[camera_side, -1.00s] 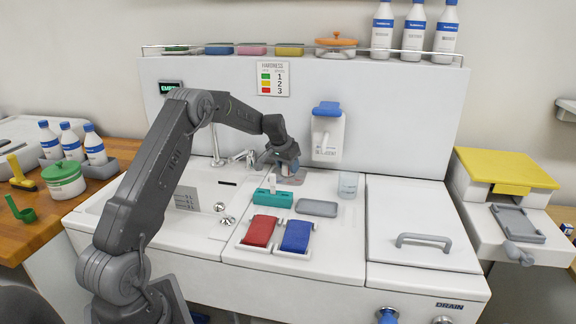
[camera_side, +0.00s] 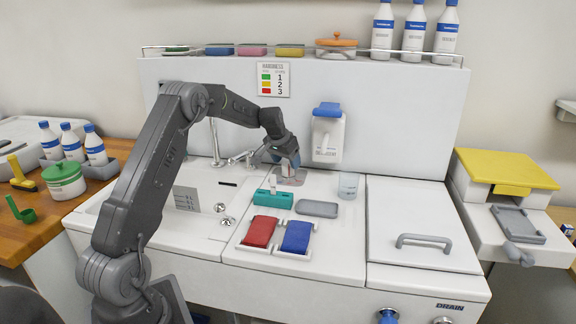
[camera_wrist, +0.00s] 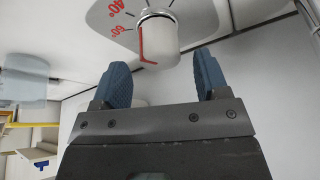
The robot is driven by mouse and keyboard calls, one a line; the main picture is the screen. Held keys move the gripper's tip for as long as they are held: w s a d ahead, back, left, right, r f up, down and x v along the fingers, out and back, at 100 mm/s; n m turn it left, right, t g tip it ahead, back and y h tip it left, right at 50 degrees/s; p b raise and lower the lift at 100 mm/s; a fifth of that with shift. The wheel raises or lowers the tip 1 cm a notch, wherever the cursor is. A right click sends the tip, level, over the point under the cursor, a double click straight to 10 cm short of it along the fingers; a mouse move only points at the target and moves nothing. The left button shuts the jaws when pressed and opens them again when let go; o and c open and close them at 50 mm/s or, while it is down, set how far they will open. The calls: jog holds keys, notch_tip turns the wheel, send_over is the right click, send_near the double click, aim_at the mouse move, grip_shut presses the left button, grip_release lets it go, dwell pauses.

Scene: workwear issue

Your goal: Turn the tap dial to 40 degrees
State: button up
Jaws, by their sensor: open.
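The tap dial has a pale plate (camera_wrist: 100,20) with red numbers 40 and 60 beside tick marks. Its white knob (camera_wrist: 158,42) carries a red line down its left side. I cannot tell exactly which mark the line points to. In the wrist view my gripper (camera_wrist: 155,82) is open, with its blue fingers spread and the knob beyond the gap between them. I see no finger touching the knob. In the side view my gripper (camera_side: 288,166) is low over the dial plate (camera_side: 297,179) at the back of the counter and hides much of it.
A sink with a tap (camera_side: 215,150) lies left of the dial. A teal block (camera_side: 272,199), red pad (camera_side: 260,231), blue pad (camera_side: 296,236) and grey pad (camera_side: 317,208) lie in front.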

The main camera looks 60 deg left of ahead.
jog(key=v, duration=1.1)
jog(key=s+d+r+m, duration=0.1)
jog(key=s+d+r, duration=0.2)
jog(key=d, duration=0.4)
jog(key=s+d+r, duration=0.2)
jog(key=s+d, duration=0.1)
jog(key=d, duration=0.4)
jog(key=s+d+r+m, duration=0.1)
jog(key=s+d+r, duration=0.2)
jog(key=d, duration=0.4)
jog(key=s+d+f+m, duration=0.1)
jog(key=s+d+f, duration=0.1)
jog(key=s+d, duration=0.4)
jog(key=s+d+f+m+t+h, duration=0.1)
jog(key=s+d, duration=0.5)
jog(key=s, duration=0.6)
jog(key=shift+s+d+f+h, duration=0.3)
jog(key=shift+d+f, duration=0.05)
jog(key=shift+f, duration=0.55)
